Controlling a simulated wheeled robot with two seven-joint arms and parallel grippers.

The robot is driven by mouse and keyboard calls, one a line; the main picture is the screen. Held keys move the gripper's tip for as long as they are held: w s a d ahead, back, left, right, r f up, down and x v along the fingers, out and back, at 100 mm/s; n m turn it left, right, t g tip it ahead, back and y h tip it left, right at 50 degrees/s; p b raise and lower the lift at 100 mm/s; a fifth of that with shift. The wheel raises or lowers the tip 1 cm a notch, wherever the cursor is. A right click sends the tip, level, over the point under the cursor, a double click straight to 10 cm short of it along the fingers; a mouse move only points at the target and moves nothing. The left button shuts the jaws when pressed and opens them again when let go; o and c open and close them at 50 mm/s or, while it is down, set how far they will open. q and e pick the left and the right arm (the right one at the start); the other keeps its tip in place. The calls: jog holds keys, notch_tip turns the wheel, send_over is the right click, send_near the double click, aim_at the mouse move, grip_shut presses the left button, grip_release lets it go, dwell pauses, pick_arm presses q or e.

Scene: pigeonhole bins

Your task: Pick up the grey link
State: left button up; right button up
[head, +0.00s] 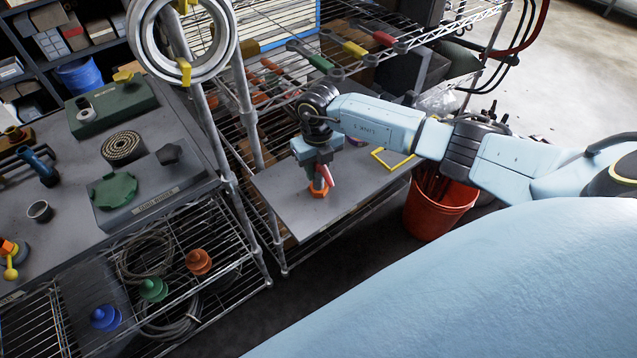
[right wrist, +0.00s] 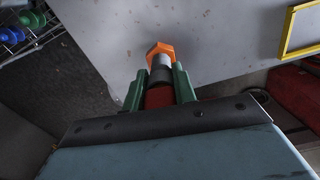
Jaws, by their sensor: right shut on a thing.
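My right gripper (head: 322,178) is over the grey shelf board in the head view, pointing down. In the right wrist view its two green fingers (right wrist: 158,78) are shut on a piece with a red body, a short grey middle and an orange hexagonal end. I take the grey part (right wrist: 161,74) between the fingertips as the grey link. The orange hexagonal end (right wrist: 158,52) points away from the palm, over the board; it also shows in the head view (head: 318,188). I cannot tell whether it touches the board. My left gripper is not in view.
The grey board (head: 285,195) has free room around the gripper. A yellow square frame (head: 393,160) lies to its right. A red bucket (head: 435,212) stands on the floor. Wire shelves with posts (head: 245,110) rise close by. A workbench (head: 60,215) with small parts is at left.

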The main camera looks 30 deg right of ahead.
aim_at(312, 188)
grip_shut()
notch_tip(312, 188, up, 10)
jog(key=shift+r+b, duration=0.1)
jog(key=shift+b, duration=0.45)
jog(key=s+a+m+b, duration=0.2)
jog(key=a+m+b, duration=0.1)
jog(key=m, duration=0.8)
jog(key=s+a+f+m+b, duration=0.1)
jog(key=a+m+b, duration=0.2)
jog(key=m, duration=0.9)
jog(key=s+a+f+m+b, duration=0.1)
jog(key=s+a+m+b, duration=0.1)
jog(key=m, duration=1)
jog(key=shift+s+a+b, duration=0.3)
jog(key=shift+a+b, duration=0.1)
jog(key=shift+b, duration=0.45)
